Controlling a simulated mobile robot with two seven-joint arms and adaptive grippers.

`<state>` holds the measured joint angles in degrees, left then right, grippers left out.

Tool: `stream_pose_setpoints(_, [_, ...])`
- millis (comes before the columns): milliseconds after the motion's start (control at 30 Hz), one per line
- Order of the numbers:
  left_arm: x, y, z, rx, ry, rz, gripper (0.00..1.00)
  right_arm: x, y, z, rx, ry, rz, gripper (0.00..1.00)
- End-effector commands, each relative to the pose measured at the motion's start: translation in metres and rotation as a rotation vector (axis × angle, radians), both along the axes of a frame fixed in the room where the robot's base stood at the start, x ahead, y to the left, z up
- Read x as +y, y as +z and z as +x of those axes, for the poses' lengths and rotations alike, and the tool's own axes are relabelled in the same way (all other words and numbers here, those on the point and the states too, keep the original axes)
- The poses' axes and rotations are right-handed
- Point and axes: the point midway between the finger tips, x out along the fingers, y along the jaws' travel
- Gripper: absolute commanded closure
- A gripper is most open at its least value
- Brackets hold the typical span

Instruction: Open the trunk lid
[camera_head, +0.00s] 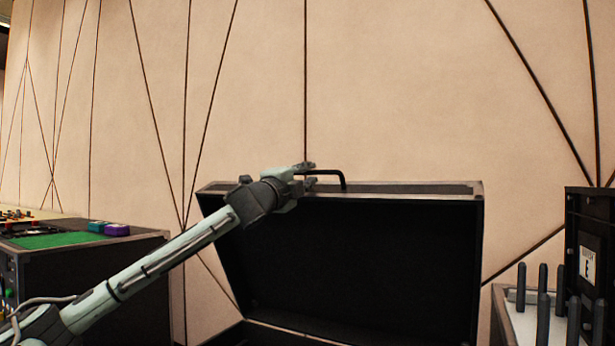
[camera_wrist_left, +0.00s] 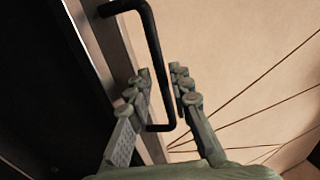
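The trunk lid (camera_head: 365,260) stands raised and tilted up, its dark inner side facing me. A black bar handle (camera_head: 335,172) sits on the lid's top edge. My left gripper (camera_head: 309,174) is at the handle's left end. In the left wrist view the handle (camera_wrist_left: 152,42) passes between the spread fingers of my left gripper (camera_wrist_left: 160,84), with a gap visible on the right side; whether the left finger touches it is unclear. The trunk's lower body is mostly out of view. My right gripper is not in view.
A dark case with a green top (camera_head: 45,241) and small purple and teal blocks stands at the left. At the right are a black box marked E (camera_head: 588,262) and several upright dark pegs (camera_head: 543,310). A beige panelled wall (camera_head: 400,90) is behind the lid.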

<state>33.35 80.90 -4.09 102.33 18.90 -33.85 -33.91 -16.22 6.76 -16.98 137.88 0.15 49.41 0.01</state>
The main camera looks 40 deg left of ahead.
Motion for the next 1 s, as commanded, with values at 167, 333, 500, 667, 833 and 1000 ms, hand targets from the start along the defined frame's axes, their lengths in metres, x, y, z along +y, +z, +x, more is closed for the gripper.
stream_pose_setpoints(167, [0.0,0.0,0.0,-0.001,-0.001,0.0,0.7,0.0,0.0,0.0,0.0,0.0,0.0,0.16])
stream_pose_setpoints(333, [-0.001,0.0,0.0,-0.001,-0.002,0.0,0.7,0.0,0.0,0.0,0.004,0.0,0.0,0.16])
stream_pose_setpoints(500, [-0.004,-0.002,-0.002,0.0,-0.006,-0.002,0.7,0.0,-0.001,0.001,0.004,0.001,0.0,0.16])
stream_pose_setpoints(667, [-0.008,-0.006,-0.01,0.001,-0.01,-0.002,0.7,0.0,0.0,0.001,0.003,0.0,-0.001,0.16])
stream_pose_setpoints(833, [-0.01,-0.009,-0.023,0.002,-0.006,-0.002,0.7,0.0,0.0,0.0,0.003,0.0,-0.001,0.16])
stream_pose_setpoints(1000, [-0.017,-0.015,-0.045,0.0,-0.006,-0.005,0.7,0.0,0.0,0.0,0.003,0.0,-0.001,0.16])
